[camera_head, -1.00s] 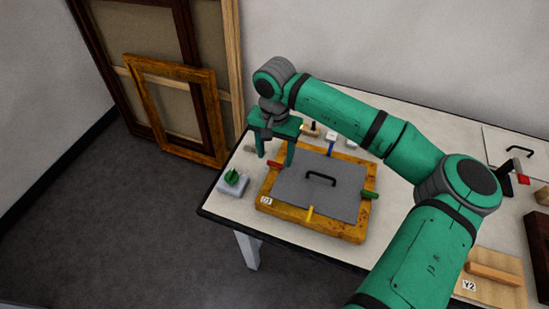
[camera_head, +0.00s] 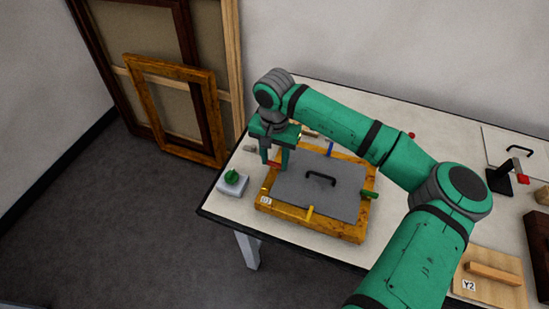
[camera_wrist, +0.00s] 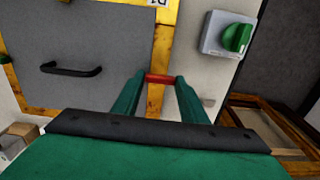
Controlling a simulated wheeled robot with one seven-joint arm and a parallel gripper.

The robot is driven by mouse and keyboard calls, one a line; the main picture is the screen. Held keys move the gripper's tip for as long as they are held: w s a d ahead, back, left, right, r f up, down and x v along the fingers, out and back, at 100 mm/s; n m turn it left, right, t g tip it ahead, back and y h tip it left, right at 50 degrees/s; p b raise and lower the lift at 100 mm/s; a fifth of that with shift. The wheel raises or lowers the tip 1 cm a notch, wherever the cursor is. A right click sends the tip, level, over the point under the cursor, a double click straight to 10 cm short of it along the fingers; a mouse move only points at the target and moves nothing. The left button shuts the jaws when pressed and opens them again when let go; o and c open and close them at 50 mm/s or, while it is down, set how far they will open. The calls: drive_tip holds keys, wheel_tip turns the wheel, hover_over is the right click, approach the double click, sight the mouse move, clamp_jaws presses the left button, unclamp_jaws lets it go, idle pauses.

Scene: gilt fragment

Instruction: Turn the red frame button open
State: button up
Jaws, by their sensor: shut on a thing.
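The red frame button (camera_head: 273,165) sits on the left rail of the gilt frame (camera_head: 337,229), which lies flat on the table around a grey panel (camera_head: 325,200) with a black handle. In the wrist view the red button (camera_wrist: 160,78) lies crosswise over the rail. My gripper (camera_head: 273,167) is down at that rail. In the wrist view my gripper (camera_wrist: 160,80) has a finger at each end of the red button and is shut on it. The fingers hide the button's ends.
A blue button (camera_head: 330,149), a green button (camera_head: 369,194) and a yellow button (camera_head: 309,213) sit on other rails. A grey box (camera_head: 231,188) with a green knob stands close left of the frame. A board marked Y2 (camera_head: 492,290) lies at the right.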

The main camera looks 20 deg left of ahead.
sight(275, 163)
drive_tip(key=shift+m, duration=0.3)
drive_tip(key=m, duration=0.3)
drive_tip(key=shift+m, duration=0.4)
drive_tip(key=m, duration=0.4)
drive_tip(key=shift+m, duration=0.3)
drive_tip(key=m, duration=0.4)
drive_tip(key=shift+r+m, duration=0.1)
drive_tip(key=shift+m, duration=2.3)
drive_tip(key=o, duration=1)
drive_tip(key=shift+o, duration=0.2)
wheel_tip(275, 163, up, 11)
